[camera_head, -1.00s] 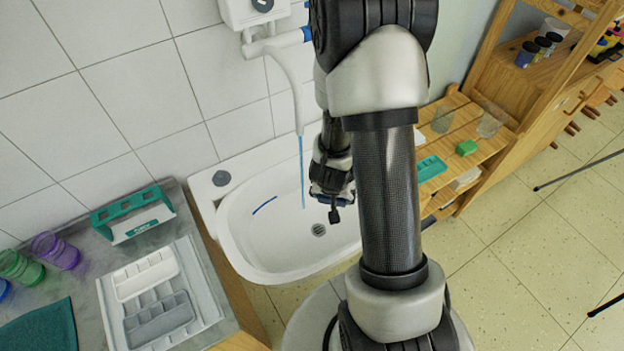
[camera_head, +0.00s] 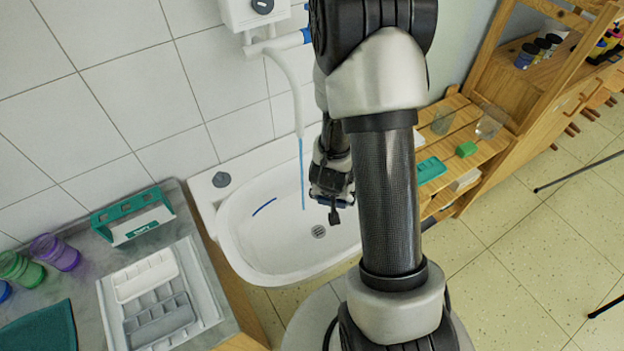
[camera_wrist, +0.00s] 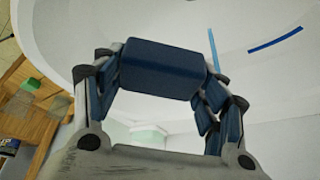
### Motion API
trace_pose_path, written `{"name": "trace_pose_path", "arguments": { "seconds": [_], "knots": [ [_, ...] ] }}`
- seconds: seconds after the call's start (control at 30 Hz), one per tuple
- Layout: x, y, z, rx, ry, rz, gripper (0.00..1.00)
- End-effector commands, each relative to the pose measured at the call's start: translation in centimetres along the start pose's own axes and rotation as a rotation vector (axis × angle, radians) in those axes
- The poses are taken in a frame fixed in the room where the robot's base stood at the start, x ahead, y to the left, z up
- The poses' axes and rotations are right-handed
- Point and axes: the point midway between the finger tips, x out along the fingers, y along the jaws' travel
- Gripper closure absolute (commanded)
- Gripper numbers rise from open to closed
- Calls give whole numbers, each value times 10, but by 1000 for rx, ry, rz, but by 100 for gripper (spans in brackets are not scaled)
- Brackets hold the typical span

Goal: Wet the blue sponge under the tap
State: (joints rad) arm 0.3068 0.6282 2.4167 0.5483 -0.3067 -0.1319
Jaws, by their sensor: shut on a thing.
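My gripper (camera_head: 332,196) hangs over the right part of the white sink basin (camera_head: 262,262). In the wrist view my gripper (camera_wrist: 160,76) is shut on the blue sponge (camera_wrist: 163,62), a dark blue block held between the fingertips. In the head view the sponge is mostly hidden by the gripper. The tap's white spout (camera_head: 297,100) comes down from the wall, and a thin blue water stream (camera_head: 302,172) runs below it. The stream is left of my gripper in the head view, with a gap between. It also shows in the wrist view (camera_wrist: 213,50), close to the sponge's right end.
A dark blue strip (camera_head: 264,206) lies in the basin near the drain (camera_head: 318,231). A counter at left holds a teal rack (camera_head: 135,215), grey trays (camera_head: 160,320) and coloured cups (camera_head: 55,252). A wooden shelf (camera_head: 470,150) with glasses and a green block stands at right.

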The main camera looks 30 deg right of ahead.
Motion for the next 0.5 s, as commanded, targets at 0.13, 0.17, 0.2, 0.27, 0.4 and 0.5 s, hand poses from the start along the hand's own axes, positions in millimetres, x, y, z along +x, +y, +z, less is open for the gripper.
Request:
{"name": "trace_pose_path", "arguments": {
  "seconds": [0.13,0.17,0.2,0.27,0.4,0.5],
  "knots": [
    [-1,1,0,0,0,0,53],
    [-2,1,0,1,0,0,53],
    [-4,3,0,1,1,0,53],
    [-8,7,0,2,1,0,53],
    [-18,16,2,2,1,0,53],
    [-26,23,4,3,1,0,53]
  ]
}}
